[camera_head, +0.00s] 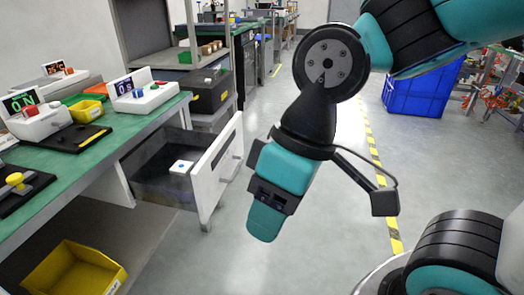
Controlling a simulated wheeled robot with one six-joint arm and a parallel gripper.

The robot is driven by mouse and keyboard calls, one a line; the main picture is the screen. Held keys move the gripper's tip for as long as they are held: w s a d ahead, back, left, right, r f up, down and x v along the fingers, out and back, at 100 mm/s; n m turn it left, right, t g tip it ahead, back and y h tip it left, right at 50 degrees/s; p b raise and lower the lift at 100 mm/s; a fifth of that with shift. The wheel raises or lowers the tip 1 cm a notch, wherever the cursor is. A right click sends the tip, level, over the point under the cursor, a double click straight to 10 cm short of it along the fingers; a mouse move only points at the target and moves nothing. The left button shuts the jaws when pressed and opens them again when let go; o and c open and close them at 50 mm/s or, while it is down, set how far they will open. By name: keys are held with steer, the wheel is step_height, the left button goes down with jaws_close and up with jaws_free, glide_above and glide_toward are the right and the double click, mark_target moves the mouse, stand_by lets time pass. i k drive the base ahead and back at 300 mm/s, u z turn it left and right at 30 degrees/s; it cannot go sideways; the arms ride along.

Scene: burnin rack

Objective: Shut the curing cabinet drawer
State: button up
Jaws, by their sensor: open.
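The drawer stands pulled out from under the green-topped bench. Its white front panel (216,168) faces right, toward the aisle, and its dark grey tray (150,185) is exposed. A small white block with a blue spot (180,167) is in the tray. My gripper (264,222) points downward to the right of the drawer front, and a gap shows between them in the picture. It is open, and nothing shows held in it. The view is nearly edge-on to the jaws, so the gap between the fingers is hidden.
The bench top (75,165) carries display boxes, a yellow bin (86,110) and black pads with knobs. A larger yellow bin (75,270) sits below the bench. A blue crate (422,90) stands at the back right. The grey floor right of the drawer is clear.

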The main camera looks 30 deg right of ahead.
mark_target(217, 158)
steer(key=z, duration=0.3)
steer(key=i, duration=1.05)
steer(key=u, duration=0.9)
steer(key=k, duration=0.7)
steer(key=z, duration=0.85)
steer(key=i, duration=0.45)
steer(key=u, duration=0.1)
